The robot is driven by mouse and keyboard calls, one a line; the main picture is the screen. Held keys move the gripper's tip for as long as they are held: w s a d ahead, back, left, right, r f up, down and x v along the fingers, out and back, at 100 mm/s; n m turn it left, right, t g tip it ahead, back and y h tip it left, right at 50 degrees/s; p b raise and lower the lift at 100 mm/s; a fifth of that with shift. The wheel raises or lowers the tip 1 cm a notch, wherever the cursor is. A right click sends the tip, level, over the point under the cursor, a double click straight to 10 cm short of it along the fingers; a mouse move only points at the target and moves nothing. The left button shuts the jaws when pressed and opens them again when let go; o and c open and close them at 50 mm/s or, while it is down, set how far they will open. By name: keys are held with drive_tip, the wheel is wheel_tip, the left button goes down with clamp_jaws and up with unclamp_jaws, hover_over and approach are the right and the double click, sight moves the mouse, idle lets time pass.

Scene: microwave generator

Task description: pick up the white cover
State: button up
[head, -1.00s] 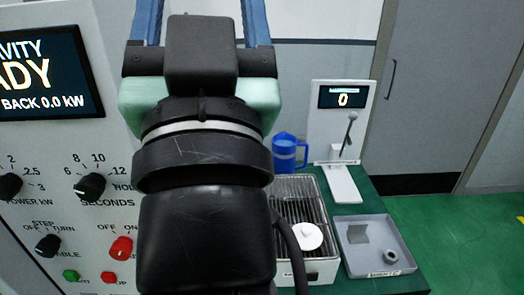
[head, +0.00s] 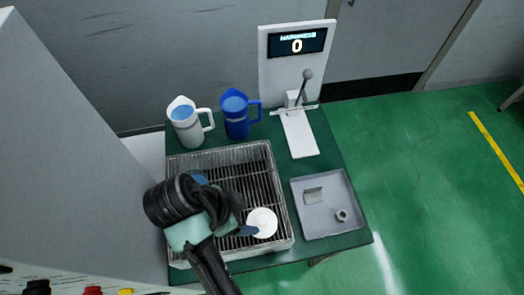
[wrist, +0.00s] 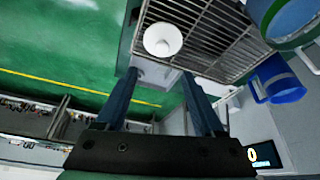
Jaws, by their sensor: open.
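The white cover (head: 262,222) is a round disc lying on the dark wire rack of a metal tray (head: 284,200), near the rack's front right. In the wrist view the cover (wrist: 162,39), with a small knob, shows beyond the fingertips, between their lines. My gripper (head: 226,206) is over the rack, left of the cover in the head view, with one blue fingertip overlapping the cover's left edge in the picture. In the wrist view my gripper (wrist: 160,74) has its two blue fingers apart with nothing between them. Whether a finger touches the cover cannot be told.
A white jug (head: 187,122) and a blue jug (head: 236,117) stand behind the tray. A hardness tester (head: 298,130) stands at the back right. A grey tray (head: 325,220) with a small ring lies to the right. The grey cabinet (head: 75,150) borders the left.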

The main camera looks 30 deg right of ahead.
drive_tip(key=b, duration=0.3)
approach(262, 220)
drive_tip(key=x, duration=0.2)
drive_tip(key=shift+s+d+f+p, duration=0.15)
drive_tip(key=shift+d+p, duration=0.2)
drive_tip(key=shift+p, duration=0.25)
drive_tip(key=shift+a+p+x, duration=0.1)
drive_tip(key=shift+p+x, duration=0.45)
drive_tip(key=shift+x, duration=1)
drive_tip(key=shift+a+p+x, duration=0.15)
drive_tip(key=shift+p+x, duration=0.35)
drive_tip(key=shift+x, duration=1.05)
clamp_jaws()
